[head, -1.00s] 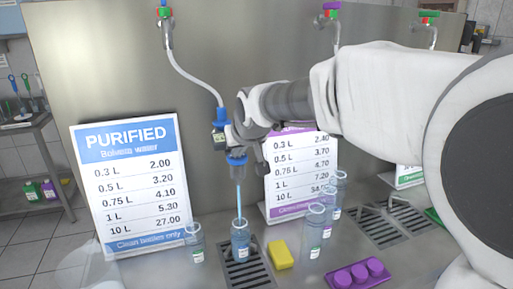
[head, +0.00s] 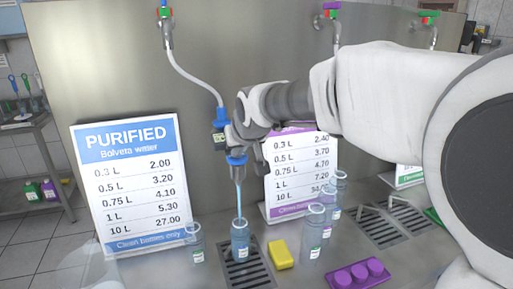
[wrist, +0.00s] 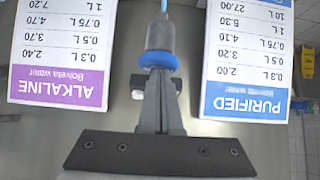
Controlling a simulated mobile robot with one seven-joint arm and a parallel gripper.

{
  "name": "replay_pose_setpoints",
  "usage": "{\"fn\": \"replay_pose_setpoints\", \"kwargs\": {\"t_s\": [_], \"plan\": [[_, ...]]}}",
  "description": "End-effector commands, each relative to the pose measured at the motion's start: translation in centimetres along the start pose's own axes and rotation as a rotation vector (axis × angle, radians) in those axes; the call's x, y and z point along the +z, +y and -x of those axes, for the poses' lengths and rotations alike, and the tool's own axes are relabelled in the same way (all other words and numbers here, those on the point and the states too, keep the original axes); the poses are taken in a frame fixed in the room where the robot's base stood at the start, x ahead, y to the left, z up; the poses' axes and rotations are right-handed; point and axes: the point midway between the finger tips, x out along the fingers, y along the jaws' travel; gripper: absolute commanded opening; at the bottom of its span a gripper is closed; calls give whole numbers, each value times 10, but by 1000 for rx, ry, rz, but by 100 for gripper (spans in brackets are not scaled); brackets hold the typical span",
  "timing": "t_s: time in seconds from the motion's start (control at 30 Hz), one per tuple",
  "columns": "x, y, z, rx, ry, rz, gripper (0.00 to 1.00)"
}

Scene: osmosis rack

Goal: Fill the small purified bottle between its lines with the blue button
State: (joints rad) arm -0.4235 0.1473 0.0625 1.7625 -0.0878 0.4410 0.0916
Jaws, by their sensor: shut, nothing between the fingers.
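A small bottle (head: 240,240) stands upright on the drain grate under the purified nozzle (head: 236,160). A stream of blue water (head: 239,200) runs from the nozzle into its mouth. The bottle looks bluish, but its lines and water level are too small to read. My gripper (head: 238,138) is at the dispenser just above the nozzle. In the wrist view my gripper (wrist: 161,105) has its fingers together, close to the nozzle's blue collar (wrist: 159,60). The blue button itself is hidden by my gripper.
Another small bottle (head: 195,243) stands left of the grate (head: 247,272). A yellow block (head: 281,254) and several bottles (head: 313,232) stand to the right, with a purple tray (head: 357,275) in front. The purified price sign (head: 130,185) stands behind at left.

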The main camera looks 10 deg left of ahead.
Motion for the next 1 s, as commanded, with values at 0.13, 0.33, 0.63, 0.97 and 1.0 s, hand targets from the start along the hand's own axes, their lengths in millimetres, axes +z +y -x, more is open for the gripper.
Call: {"fn": "replay_pose_setpoints", "kwargs": {"t_s": [0.13, 0.33, 0.63, 0.97, 1.0], "plan": [[8, 0, -4, 1, -19, 0, 0], [8, 0, -4, 1, -19, 0, 0], [7, 0, -4, 1, -19, 0, 0], [-26, 3, 25, 2, -8, -2, 0], [-33, 4, 30, 2, -6, -2, 0]]}}
